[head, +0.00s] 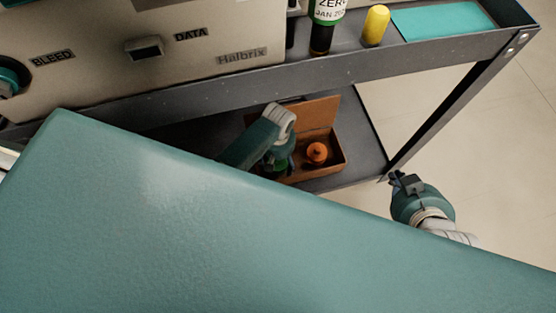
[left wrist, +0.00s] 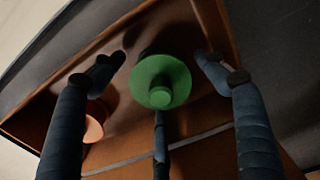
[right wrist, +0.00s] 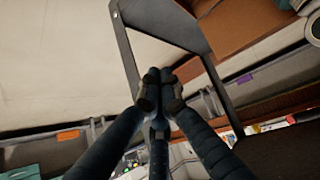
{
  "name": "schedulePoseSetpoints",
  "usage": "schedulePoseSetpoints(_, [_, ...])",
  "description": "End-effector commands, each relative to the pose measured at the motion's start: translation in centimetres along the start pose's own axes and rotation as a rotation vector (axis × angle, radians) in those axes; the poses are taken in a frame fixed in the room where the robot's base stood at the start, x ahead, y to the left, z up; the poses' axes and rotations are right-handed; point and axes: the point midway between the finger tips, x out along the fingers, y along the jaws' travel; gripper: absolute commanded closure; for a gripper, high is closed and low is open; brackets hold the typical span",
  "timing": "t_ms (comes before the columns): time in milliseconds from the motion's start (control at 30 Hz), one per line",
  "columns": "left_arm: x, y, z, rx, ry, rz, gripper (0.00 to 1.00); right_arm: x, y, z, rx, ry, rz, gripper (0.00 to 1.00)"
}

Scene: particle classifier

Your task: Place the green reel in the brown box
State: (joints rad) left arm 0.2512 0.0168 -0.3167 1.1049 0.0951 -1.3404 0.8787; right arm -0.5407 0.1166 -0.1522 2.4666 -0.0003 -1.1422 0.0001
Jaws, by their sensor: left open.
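The green reel (left wrist: 160,82) shows in the left wrist view inside the brown box (left wrist: 215,25), with the box's brown floor around it. My left gripper (left wrist: 162,68) is open, its fingers spread around the reel with visible gaps. In the head view the brown box (head: 336,168) stands on the lower shelf, and only a small green part (head: 283,164) shows under my left gripper (head: 277,158). Whether the reel touches the box floor I cannot tell. My right gripper (right wrist: 160,88) is shut and empty, right of the cart.
An orange reel (head: 317,152) lies in the same box, beside the green one. The cart's upper shelf (head: 250,88) overhangs the lower shelf, and a cart leg (head: 440,115) stands to the right. A yellow-capped item (head: 375,26) and a dark bottle (head: 323,28) stand on top.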

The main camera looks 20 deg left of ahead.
Motion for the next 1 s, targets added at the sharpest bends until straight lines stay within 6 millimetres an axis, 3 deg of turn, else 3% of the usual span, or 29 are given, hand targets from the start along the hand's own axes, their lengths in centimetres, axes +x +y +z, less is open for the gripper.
schedulePoseSetpoints(167, [-0.5, 0.0, 0.0, 0.0, 0.0, 0.0, 0.27, -0.2, 0.1, 0.5, 0.0, -0.024, 0.001, 1.0])
schedulePoseSetpoints(367, [-1.9, 0.0, 0.0, 0.0, 0.0, 0.001, 0.27, -1.3, 0.6, 4.4, 0.005, -0.182, 0.011, 1.0])
schedulePoseSetpoints(600, [-3.8, 0.0, 0.0, 0.0, 0.001, 0.001, 0.27, -4.0, 1.1, 9.8, 0.012, -0.406, 0.022, 1.0])
schedulePoseSetpoints(733, [-7.8, 0.1, -0.1, 0.001, 0.002, 0.004, 0.27, -6.1, 1.2, 10.2, 0.014, -0.475, 0.024, 1.0])
schedulePoseSetpoints(833, [-9.9, 0.1, 0.0, 0.0, 0.0, 0.002, 0.27, -5.3, 1.2, 10.3, 0.014, -0.477, 0.023, 1.0])
schedulePoseSetpoints(1000, [-11.5, 0.0, 0.0, 0.0, 0.0, 0.001, 0.27, -2.6, 1.1, 11.9, 0.013, -0.489, 0.02, 1.0])
